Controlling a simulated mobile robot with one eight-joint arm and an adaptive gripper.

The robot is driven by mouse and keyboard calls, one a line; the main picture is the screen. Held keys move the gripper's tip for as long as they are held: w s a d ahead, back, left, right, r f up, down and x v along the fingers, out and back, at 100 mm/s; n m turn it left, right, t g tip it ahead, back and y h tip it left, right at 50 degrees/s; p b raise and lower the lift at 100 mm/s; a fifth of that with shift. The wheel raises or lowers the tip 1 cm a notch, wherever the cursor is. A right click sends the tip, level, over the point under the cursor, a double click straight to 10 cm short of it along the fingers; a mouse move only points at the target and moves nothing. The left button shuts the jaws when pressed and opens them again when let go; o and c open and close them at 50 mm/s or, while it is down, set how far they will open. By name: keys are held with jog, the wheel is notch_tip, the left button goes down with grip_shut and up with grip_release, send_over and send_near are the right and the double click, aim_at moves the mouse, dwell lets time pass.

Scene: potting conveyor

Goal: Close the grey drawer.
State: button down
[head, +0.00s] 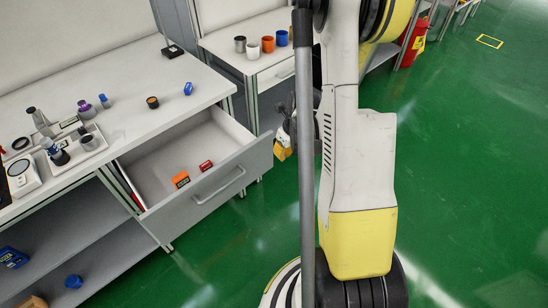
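The grey drawer (252,158) is pulled out from under the white worktop, its front panel and bar handle (218,186) facing the lower right. Inside it lie an orange box (180,180) and a small red box (206,165). My arm stands upright right of the drawer. A dark part that looks like my gripper (287,122) shows just left of the arm, beyond the drawer front's right end. The arm and a grey pole hide much of it, so I cannot tell its finger state or whether it touches anything.
The worktop (125,112) above the drawer bears a tray (98,138), instruments and small jars. A second bench (268,62) with several cups stands behind. Open shelves (85,235) lie below left. Green floor (225,245) is clear before the drawer. A red bin (412,42) stands at the back.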

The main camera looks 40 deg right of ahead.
aim_at(271, 159)
jog(key=w+f+b, duration=0.1)
jog(key=w+f, duration=0.1)
jog(key=f, duration=0.1)
jog(key=w+f, duration=0.2)
jog(key=f, duration=0.1)
jog(key=w+f+b, duration=0.1)
jog(key=w+f, duration=0.1)
jog(key=f, duration=0.1)
jog(key=shift+w+a+b, duration=0.15)
jog(key=shift+w+b, duration=0.05)
jog(key=shift+b, duration=0.15)
jog(key=shift+w, duration=0.1)
